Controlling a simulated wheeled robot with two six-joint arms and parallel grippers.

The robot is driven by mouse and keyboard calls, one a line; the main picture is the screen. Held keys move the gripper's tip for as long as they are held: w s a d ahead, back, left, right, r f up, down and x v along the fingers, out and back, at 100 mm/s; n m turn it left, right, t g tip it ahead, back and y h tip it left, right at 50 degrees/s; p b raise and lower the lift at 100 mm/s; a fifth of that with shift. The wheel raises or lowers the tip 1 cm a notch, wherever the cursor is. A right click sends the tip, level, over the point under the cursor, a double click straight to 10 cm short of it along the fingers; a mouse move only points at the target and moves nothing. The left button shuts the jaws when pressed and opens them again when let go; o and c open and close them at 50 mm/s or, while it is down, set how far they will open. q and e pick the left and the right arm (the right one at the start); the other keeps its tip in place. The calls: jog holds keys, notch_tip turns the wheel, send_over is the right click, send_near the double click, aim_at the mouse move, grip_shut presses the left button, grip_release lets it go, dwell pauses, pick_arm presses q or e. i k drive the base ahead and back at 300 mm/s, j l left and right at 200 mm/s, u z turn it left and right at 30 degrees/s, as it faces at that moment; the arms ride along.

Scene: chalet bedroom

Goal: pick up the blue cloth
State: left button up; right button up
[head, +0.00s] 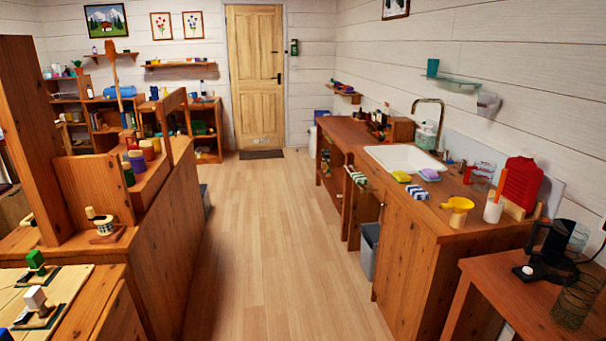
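No thing shows clearly as a plain blue cloth. A green and white striped cloth (357,178) hangs at the counter front farther back. A blue rolled or rounded thing (119,91) lies on the back left shelves, too small to tell if it is cloth. Neither of my grippers is in view.
A wooden sink counter (405,240) runs along the right, with a white sink (402,158), yellow sponge (401,176) and yellow funnel (457,211). A grey bin (370,250) stands below. Wooden furniture fills the left. The floor (262,235) between is clear to the door (256,80).

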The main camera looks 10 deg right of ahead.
aim_at(415, 191)
jog(key=i+z, duration=0.25)
jog(key=i, duration=0.2)
jog(key=i+j+z, duration=0.25)
jog(key=i, duration=0.15)
jog(key=i+j+z, duration=0.2)
jog(key=i, duration=0.25)
jog(key=i+j+z, duration=0.25)
jog(key=i, duration=0.15)
